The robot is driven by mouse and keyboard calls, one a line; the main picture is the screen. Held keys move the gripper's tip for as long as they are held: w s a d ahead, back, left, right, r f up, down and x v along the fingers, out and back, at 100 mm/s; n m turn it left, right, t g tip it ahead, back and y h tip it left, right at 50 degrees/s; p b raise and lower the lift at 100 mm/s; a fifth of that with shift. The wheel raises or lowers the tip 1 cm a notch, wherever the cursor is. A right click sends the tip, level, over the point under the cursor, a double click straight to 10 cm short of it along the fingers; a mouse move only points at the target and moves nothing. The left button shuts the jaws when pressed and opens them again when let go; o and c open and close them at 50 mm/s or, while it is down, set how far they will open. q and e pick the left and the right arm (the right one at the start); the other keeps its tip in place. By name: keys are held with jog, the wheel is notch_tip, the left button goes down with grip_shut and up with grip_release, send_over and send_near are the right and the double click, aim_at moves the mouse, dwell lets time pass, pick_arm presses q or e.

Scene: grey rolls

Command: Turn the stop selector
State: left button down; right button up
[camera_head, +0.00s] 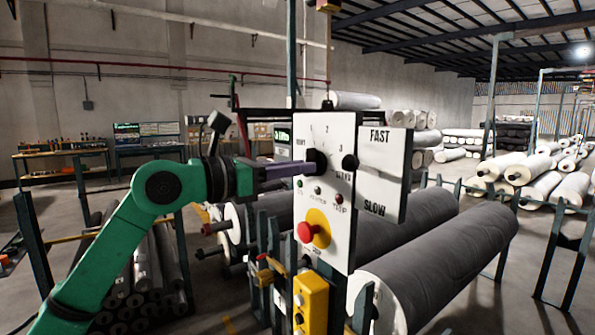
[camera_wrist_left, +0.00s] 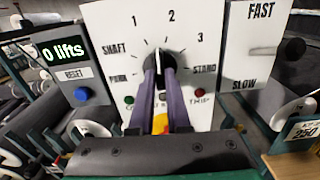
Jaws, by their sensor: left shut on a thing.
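The stop selector is a black round knob (camera_head: 317,161) on a white upright panel (camera_head: 340,230). In the left wrist view the knob (camera_wrist_left: 158,57) is ringed by the labels PARK, SHAFT, 1, 2, 3 and STAND, and its pale pointer mark faces about up, between 1 and 2. My left gripper (camera_head: 308,168) reaches in from the left with its purple fingers level. In the left wrist view its fingers (camera_wrist_left: 159,74) are shut on the knob's grip, one on each side. The fingers hide the knob's lower part. My right gripper is not in view.
A red stop button (camera_head: 305,232) on a yellow plate sits below the selector. A FAST/SLOW panel (camera_head: 377,190) with a black knob is at the right. A 0 lifts display (camera_wrist_left: 60,52) with a blue RESET button stands left. Large grey rolls (camera_head: 440,260) lie behind.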

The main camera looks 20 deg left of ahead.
pick_arm(q)
jog(key=shift+a+r+m, duration=0.1)
jog(key=shift+m, duration=1.5)
jog(key=c, duration=0.9)
grip_release()
jog(key=b+v, duration=0.7)
jog(key=v, duration=0.7)
jog(key=shift+s+a, duration=0.1)
jog(key=shift+s, duration=0.15)
